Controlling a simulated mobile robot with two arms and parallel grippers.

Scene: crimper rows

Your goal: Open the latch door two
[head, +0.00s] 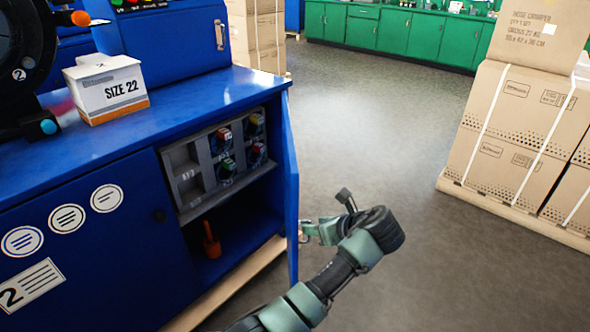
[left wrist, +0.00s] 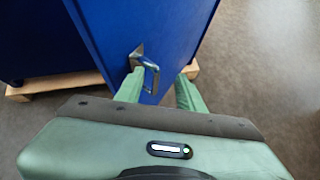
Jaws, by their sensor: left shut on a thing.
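The blue cabinet door (head: 291,195) stands swung well out from the cabinet, seen nearly edge-on in the head view. It also shows in the left wrist view (left wrist: 120,30), with a metal latch handle (left wrist: 150,70) on its face. My left gripper (head: 306,231) is at the outer side of the door, its green fingers at the handle, and is shut on it. In the left wrist view, the fingers (left wrist: 162,88) reach either side of the handle's lower part. The exact contact is partly hidden. My right gripper is not in view.
Inside the open cabinet, a grey rack (head: 190,172) holds several colored-top pieces, with an orange tool (head: 211,240) below. A SIZE 22 box (head: 106,90) stands on the blue top. Stacked cartons (head: 510,135) stand right; grey floor (head: 370,120) lies clear between.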

